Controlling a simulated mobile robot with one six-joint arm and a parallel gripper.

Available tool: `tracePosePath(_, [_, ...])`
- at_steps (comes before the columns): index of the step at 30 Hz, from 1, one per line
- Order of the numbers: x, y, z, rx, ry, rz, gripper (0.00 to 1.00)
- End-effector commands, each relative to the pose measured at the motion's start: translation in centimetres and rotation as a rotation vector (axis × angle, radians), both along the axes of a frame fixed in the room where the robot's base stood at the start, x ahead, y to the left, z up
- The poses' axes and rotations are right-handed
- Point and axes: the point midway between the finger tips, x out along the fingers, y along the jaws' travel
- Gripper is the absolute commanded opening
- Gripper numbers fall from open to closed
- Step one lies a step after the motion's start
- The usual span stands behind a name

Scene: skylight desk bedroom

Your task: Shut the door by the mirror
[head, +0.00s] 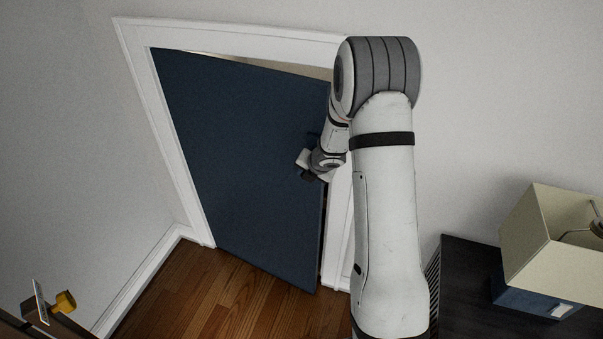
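The dark blue door (235,170) stands in a white frame (175,140) and is ajar. A gap shows along its top edge, wider toward the right, and its lower right corner swings out over the floor. My gripper (310,170) is at the door's right edge, about mid-height, in front of or against it; I cannot tell whether it touches. My wrist and arm hide part of the right edge and frame. No handle can be made out clearly. The fingers are too small and covered to read. I cannot make out a mirror for certain.
A dark cabinet (462,290) stands at the lower right with a lamp (545,235) with a cream shade and blue base on it. A small yellow item (65,302) and a thin pale panel (41,302) are at the lower left. Wooden floor (240,300) before the door is clear.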

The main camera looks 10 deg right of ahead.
Motion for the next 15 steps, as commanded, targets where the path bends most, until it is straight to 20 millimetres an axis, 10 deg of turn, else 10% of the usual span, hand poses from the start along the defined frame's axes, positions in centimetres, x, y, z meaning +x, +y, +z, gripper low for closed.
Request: tracePosePath(15, [1.52, -0.09, 0.3, 0.006, -0.013, 0.058, 0.0])
